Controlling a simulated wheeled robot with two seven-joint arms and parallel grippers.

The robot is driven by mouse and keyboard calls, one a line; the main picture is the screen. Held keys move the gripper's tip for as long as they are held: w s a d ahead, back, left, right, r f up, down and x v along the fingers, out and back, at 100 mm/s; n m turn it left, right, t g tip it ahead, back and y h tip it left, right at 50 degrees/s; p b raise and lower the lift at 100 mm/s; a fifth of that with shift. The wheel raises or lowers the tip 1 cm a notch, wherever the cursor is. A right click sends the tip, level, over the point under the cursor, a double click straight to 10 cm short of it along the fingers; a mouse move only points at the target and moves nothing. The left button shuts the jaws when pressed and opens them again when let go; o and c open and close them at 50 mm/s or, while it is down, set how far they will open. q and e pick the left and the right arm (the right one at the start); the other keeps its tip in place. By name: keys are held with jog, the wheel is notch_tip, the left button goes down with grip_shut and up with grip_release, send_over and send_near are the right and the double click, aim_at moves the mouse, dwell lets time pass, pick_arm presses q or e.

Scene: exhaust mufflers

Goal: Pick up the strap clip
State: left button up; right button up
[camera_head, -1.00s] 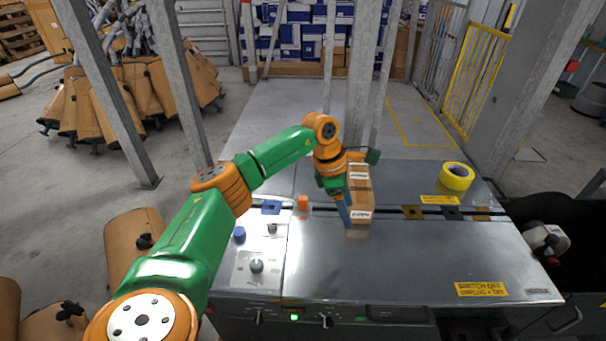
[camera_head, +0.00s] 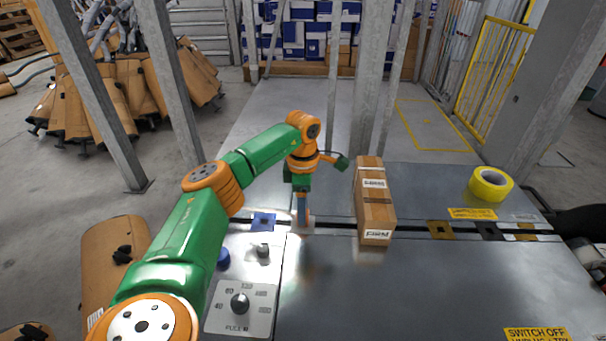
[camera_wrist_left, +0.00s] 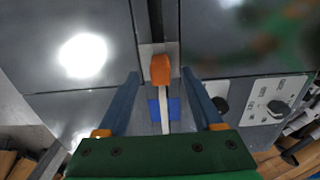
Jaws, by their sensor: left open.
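A small orange piece with a pale strip running from it, which looks like the strap clip (camera_wrist_left: 160,68), shows in the left wrist view by the dark slot of the metal bench. My left gripper (camera_wrist_left: 160,76) is open, with one blue finger on each side of the orange piece. I cannot tell whether either finger touches it. In the head view my left gripper (camera_head: 302,222) points down at the slot, left of the cardboard box, and mostly hides the clip. My right gripper is not in view.
A taped cardboard box (camera_head: 375,205) stands on the bench just right of my gripper. A yellow tape roll (camera_head: 491,184) lies farther right. A blue plate (camera_head: 263,221) and a knob panel (camera_head: 240,308) are at left. The bench front (camera_head: 410,295) is clear.

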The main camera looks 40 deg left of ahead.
pick_arm(q)
notch_tip(320, 180, down, 3)
jog(key=shift+r, duration=0.15)
grip_shut()
jog(key=shift+r, duration=0.1)
